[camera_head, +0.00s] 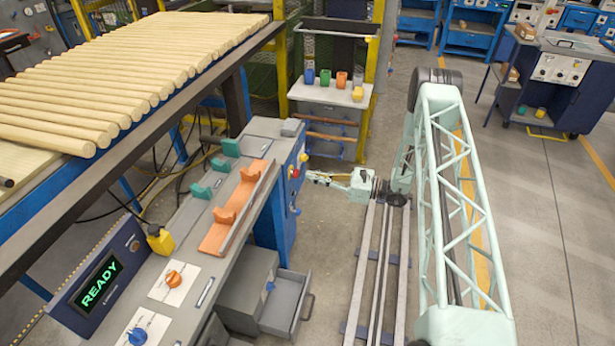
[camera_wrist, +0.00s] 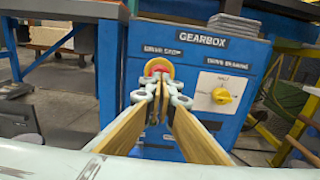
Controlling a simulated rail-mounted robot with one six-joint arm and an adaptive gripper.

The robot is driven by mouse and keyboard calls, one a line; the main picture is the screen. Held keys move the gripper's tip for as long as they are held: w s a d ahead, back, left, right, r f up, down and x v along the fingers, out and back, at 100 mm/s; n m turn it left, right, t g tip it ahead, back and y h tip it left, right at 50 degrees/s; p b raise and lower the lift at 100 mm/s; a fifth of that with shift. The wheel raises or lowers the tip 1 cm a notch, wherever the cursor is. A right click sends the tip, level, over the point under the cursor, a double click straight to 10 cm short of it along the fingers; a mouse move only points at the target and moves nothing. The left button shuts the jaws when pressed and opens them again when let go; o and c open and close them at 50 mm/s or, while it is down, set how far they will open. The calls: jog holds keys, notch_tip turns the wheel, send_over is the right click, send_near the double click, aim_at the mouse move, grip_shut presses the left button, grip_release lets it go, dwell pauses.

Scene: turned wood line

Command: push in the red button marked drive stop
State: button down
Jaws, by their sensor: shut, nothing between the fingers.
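The red button (camera_wrist: 158,67) sits in a round yellow surround on the front of the blue gearbox cabinet (camera_wrist: 190,62), under a label that reads drive stop. My gripper (camera_wrist: 160,80) is shut and empty, its tips in front of the button and covering its lower part. I cannot tell whether they touch it. In the head view, my gripper (camera_head: 312,177) points left at the blue cabinet's side (camera_head: 284,185), close to the red button (camera_head: 295,173).
A yellow knob (camera_wrist: 221,96) on a white plate is right of the button. Below the cabinet top, a grey drawer (camera_head: 286,303) stands open. A bench (camera_head: 330,95) with coloured cups is behind. My rail's right side has open floor.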

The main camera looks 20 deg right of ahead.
jog(key=p+v, duration=0.1)
jog(key=v, duration=0.9)
jog(key=shift+s+d+p, duration=0.25)
jog(key=shift+d+p, duration=0.05)
jog(key=shift+p, duration=0.1)
jog(key=shift+r, duration=0.1)
